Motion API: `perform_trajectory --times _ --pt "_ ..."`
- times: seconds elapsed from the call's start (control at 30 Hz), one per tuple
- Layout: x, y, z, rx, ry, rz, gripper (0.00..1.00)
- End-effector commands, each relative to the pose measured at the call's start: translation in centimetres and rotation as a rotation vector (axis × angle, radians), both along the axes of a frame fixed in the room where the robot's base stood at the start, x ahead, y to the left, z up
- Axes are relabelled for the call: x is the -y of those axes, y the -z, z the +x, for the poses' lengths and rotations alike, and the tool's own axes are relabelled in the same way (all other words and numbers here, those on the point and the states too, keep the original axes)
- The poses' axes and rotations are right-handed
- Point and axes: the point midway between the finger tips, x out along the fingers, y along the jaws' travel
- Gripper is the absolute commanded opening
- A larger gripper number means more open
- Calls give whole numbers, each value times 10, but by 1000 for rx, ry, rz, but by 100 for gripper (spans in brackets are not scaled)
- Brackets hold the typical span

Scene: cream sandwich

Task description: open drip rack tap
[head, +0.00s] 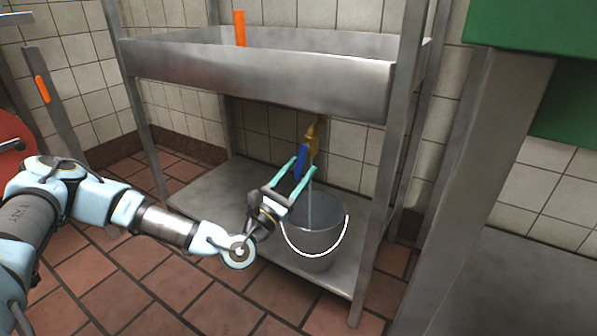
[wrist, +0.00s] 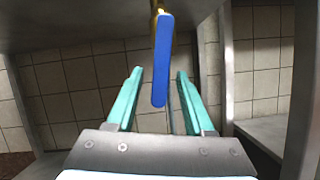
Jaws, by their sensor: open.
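The drip rack (head: 270,80) is a steel basin on legs. Its brass tap (head: 313,135) hangs under the basin, with a long blue handle (head: 301,162) pointing down. My gripper (head: 304,164) has teal fingers and is open at the handle. In the wrist view the blue handle (wrist: 161,62) hangs between the two open fingers, with a visible gap on each side. The brass of the tap (wrist: 157,6) shows at the top edge there. A thin pale blue line runs down from the tap into the metal bucket (head: 312,245) below.
The bucket, with a white handle, stands on the rack's lower steel shelf (head: 215,195). Rack legs (head: 375,200) rise at the front right and left. A green-topped steel unit (head: 540,25) stands close on the right. A tiled wall (head: 260,135) is behind.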

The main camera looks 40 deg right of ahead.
Motion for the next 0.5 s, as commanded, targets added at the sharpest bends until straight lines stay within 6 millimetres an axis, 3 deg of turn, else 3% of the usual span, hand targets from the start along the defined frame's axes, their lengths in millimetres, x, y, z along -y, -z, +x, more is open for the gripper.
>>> perform_trajectory --times 0.17,0.5 --pt "-8 3 -1 0 -1 0 52" --pt "-66 27 -11 -3 -2 2 52"
